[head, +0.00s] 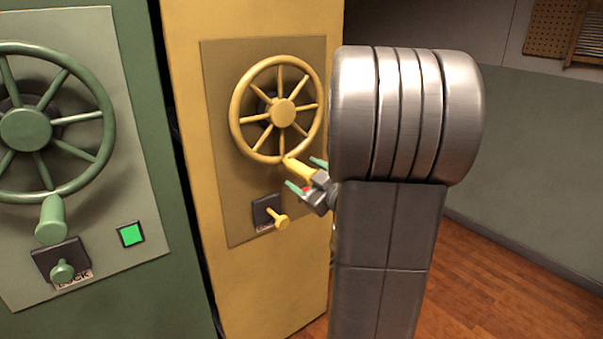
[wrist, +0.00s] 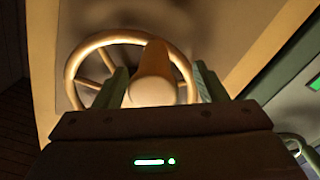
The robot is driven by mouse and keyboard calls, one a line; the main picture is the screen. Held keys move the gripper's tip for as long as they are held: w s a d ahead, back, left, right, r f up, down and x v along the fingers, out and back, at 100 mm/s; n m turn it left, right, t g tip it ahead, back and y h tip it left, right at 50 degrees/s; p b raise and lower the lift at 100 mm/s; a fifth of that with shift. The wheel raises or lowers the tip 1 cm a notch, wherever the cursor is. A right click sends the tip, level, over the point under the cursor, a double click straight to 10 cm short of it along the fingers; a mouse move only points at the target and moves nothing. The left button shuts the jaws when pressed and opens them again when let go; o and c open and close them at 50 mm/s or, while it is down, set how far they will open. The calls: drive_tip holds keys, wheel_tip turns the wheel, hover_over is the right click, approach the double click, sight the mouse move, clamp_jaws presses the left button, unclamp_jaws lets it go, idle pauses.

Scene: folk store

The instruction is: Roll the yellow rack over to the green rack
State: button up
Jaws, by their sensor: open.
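The yellow rack (head: 185,60) stands right of the green rack (head: 130,40) in the head view, with a narrow dark gap between them. A yellow spoked wheel (head: 237,125) is on its end panel, also seen in the wrist view (wrist: 72,70). The wheel's yellow handle (head: 298,171) sticks out at its bottom. My gripper (head: 306,175) is open at this handle. In the wrist view the handle (wrist: 152,82) lies between the two green fingers of my gripper (wrist: 163,80). Contact with the fingers cannot be told.
A yellow lock lever (head: 280,221) sits below the yellow wheel. The green rack has a green wheel (head: 25,130), a lock knob (head: 62,271) and a lit green square (head: 131,235). Open wooden floor (head: 480,290) lies to the right, before a grey-green wall (head: 540,160).

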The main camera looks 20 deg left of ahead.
drive_tip(key=v, duration=0.7)
drive_tip(key=shift+p, duration=0.35)
drive_tip(key=shift+b+x, duration=0.4)
drive_tip(key=shift+x, duration=3.95)
